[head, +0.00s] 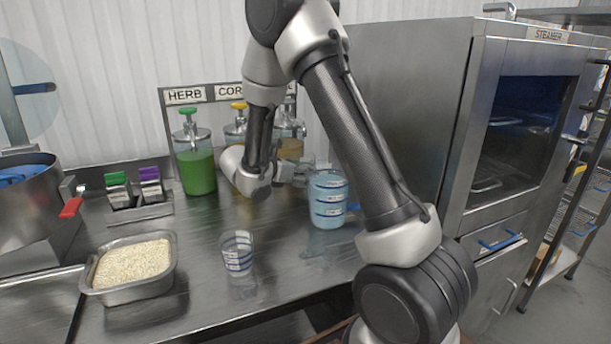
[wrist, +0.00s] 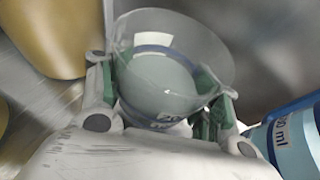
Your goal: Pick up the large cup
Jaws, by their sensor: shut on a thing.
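My gripper (wrist: 160,105) is shut on a clear, flared cup (wrist: 172,45) with a blue band and a partly readable label; its fingers press on both sides of it. I cannot tell from its size alone whether it is the large cup. In the head view my gripper (head: 301,172) is at the back of the counter, and the held cup is mostly hidden there. A pale blue cup with dark blue bands (head: 328,200) stands just in front and to the right; its blue label (wrist: 288,132) shows at the wrist view's right edge. A smaller clear cup (head: 237,254) stands at the front.
A metal pan of rice (head: 133,265) is at the front left. A green herb dispenser (head: 196,165) and other dispensers stand behind my gripper. A pot (head: 30,205) is far left and a steamer (head: 525,130) is right. Bare counter lies around the small cup.

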